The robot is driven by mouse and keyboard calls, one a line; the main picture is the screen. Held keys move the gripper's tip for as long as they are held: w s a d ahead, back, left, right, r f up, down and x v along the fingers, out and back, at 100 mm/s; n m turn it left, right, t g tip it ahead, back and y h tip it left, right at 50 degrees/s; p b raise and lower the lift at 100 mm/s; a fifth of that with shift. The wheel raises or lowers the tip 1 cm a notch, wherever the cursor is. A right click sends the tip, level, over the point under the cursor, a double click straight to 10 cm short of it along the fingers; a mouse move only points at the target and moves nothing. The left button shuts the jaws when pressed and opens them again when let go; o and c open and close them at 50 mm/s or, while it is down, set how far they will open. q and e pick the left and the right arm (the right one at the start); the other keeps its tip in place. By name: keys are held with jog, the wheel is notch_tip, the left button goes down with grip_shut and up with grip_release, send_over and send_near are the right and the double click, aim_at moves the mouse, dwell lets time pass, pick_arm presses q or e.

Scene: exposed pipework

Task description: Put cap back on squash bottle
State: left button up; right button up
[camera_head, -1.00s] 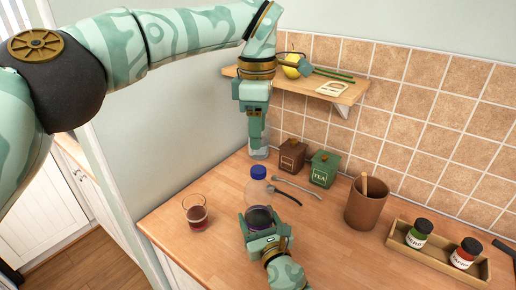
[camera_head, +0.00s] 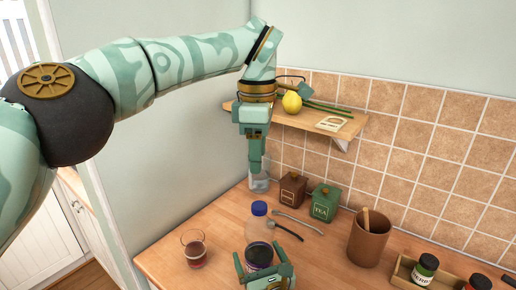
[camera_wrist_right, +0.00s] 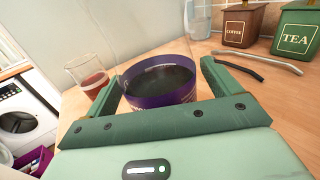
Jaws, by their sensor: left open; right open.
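The squash bottle (camera_head: 260,233) stands upright on the counter, clear above, with dark liquid and a purple label low down. The label and liquid also show in the wrist view (camera_wrist_right: 162,88). The blue cap (camera_head: 259,208) appears at the bottle's top; whether it is seated is unclear. My right gripper (camera_head: 262,264) is open, with one finger on each side of the lower bottle and gaps visible in the wrist view. My left gripper (camera_head: 257,170) is open, seen side-on, pointing down near a clear glass vessel (camera_head: 260,185) in the back corner. No held object shows.
A glass of red drink (camera_head: 194,250) stands left of the bottle. Utensils (camera_head: 295,220) lie to its right, before the coffee (camera_head: 292,188) and tea (camera_head: 324,203) boxes. A brown pot (camera_head: 367,240) and jar tray (camera_head: 402,275) are further right. A shelf (camera_head: 320,120) hangs above.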

jog(key=p+v, duration=0.1)
jog(key=v, duration=0.5)
jog(key=shift+s+d, duration=0.15)
jog(key=shift+s, duration=0.25)
jog(key=v, duration=0.8)
jog(key=shift+s+d, duration=0.2)
jog(key=shift+s, duration=0.35)
